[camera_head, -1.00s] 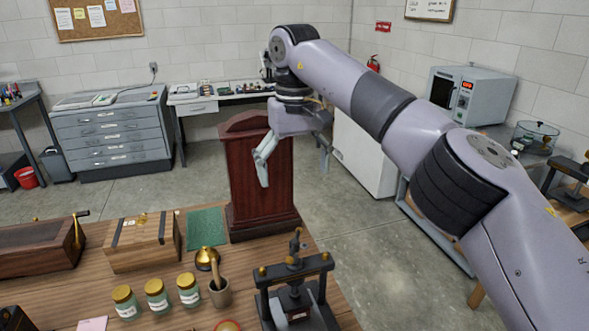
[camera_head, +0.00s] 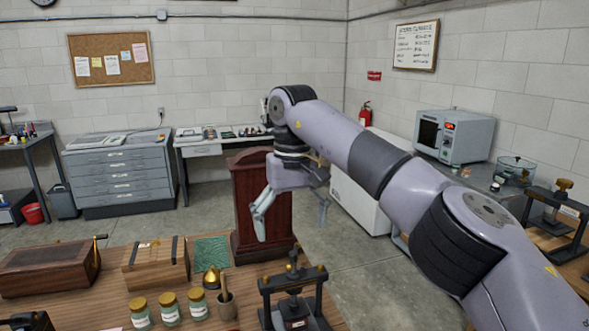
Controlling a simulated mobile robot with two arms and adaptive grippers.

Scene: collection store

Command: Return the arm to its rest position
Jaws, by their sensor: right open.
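My right arm reaches in from the right side of the head view. My right gripper (camera_head: 291,217) is open and empty, its fingers pointing down and spread apart. It hangs in front of the upper part of a dark red wooden cabinet (camera_head: 248,222), which it partly hides. I cannot tell whether a finger touches the cabinet. My left gripper is not in view.
The wooden table (camera_head: 95,302) holds a wooden box (camera_head: 157,265), a dark chest (camera_head: 50,270), several jars (camera_head: 169,308), a mortar (camera_head: 226,303), a brass bell (camera_head: 211,278), a green mat (camera_head: 211,250) and a black press (camera_head: 292,293). Open floor (camera_head: 360,265) lies right of the table.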

